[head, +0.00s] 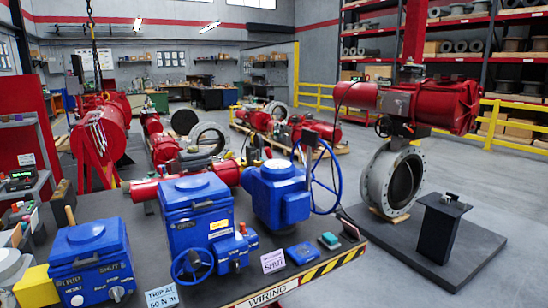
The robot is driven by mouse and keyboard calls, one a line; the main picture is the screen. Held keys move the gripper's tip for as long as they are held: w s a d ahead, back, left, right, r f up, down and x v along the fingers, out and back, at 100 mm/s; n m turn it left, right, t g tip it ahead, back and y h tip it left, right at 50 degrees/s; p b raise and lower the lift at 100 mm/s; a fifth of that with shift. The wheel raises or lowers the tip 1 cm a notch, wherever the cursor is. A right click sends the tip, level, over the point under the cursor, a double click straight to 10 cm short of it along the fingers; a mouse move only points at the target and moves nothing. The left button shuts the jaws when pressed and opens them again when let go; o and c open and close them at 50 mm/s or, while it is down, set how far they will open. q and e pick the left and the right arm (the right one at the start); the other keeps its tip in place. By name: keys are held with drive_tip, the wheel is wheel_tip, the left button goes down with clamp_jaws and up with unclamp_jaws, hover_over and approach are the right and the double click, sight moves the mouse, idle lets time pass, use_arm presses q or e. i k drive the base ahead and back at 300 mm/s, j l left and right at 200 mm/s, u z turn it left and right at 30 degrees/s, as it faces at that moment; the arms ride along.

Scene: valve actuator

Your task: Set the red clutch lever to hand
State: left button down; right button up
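Three blue actuators stand on the dark bench: one at the left (92,258), one in the middle (200,212) with a small blue handwheel (192,265), and one at the right (280,190) with a large blue handwheel (336,182). A small reddish part (243,228) shows on the right side of the middle actuator. I cannot tell whether it is the clutch lever, and no lever position can be read. Neither of my grippers is in the head view.
Cards reading "TRIP AT 50 N m" (162,298) and "SHUT" (273,261) stand at the bench's front. A small blue box (304,253) lies to their right. A large valve with a red actuator (410,102) stands beyond the bench. Open floor (480,185) lies at the right.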

sight(268, 152)
drive_tip(key=i+l, duration=1.1)
drive_tip(key=l, duration=0.25)
drive_tip(key=i+l, duration=1.15)
drive_tip(key=l, duration=0.2)
